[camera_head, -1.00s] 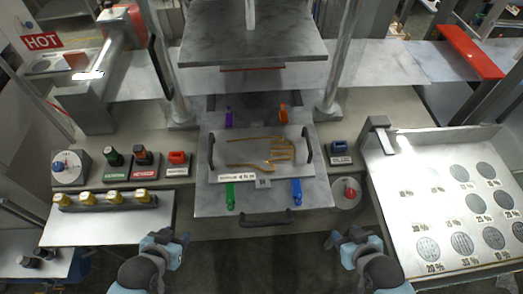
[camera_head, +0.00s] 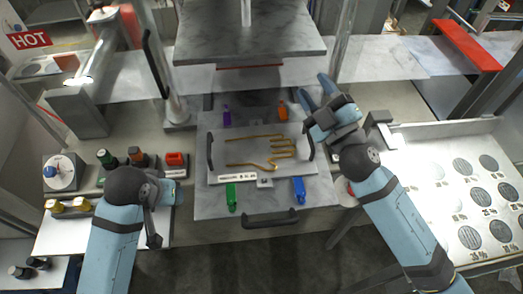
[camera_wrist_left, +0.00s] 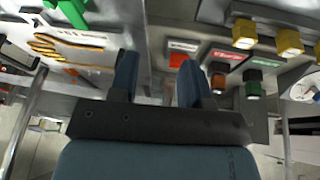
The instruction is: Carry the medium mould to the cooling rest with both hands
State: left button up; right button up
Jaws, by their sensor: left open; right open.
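The medium mould (camera_head: 232,160) is a grey plate with a gold hand-shaped outline and a small label. It lies flat on the press's lower plate (camera_head: 325,190). It has a black left handle (camera_head: 210,151) and a black right handle (camera_head: 307,145). My right gripper (camera_head: 312,91) is open and empty, over the plate's back right, just beyond the right handle. My left gripper (camera_head: 172,192) is left of the plate, apart from the left handle; the left wrist view shows its fingers (camera_wrist_left: 158,72) open and empty. I cannot tell which surface is the cooling rest.
Green (camera_head: 231,195), blue (camera_head: 298,189), purple (camera_head: 227,117) and orange (camera_head: 283,112) clamps surround the mould. The upper press plate (camera_head: 245,35) hangs behind it. Control boxes (camera_head: 62,172) and yellow knobs (camera_head: 80,204) stand left.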

pick_arm(q)
jog(key=w+d+r, duration=0.1)
jog(key=w, duration=0.3)
pick_arm(e)
jog(key=a+n+g+y, duration=0.7)
jog(key=a+n+g, duration=0.15)
jog(key=n, duration=0.35)
pick_arm(q)
jog(key=n, duration=0.2)
send_near(208, 141)
jog(key=s+v, duration=0.1)
jog(key=v, duration=0.2)
pick_arm(e)
jog(key=n+g+h, duration=0.9)
jog(key=g+h, duration=0.2)
jog(key=h, duration=0.5)
send_near(311, 140)
jog(key=r, duration=0.1)
pick_arm(q)
jog(key=shift+w+a+f+t+h, duration=0.1)
jog(key=shift+a+t+h, duration=0.2)
jog(key=shift+t, duration=0.1)
pick_arm(e)
jog(key=shift+d+r, duration=0.1)
jog(key=shift+r, duration=0.05)
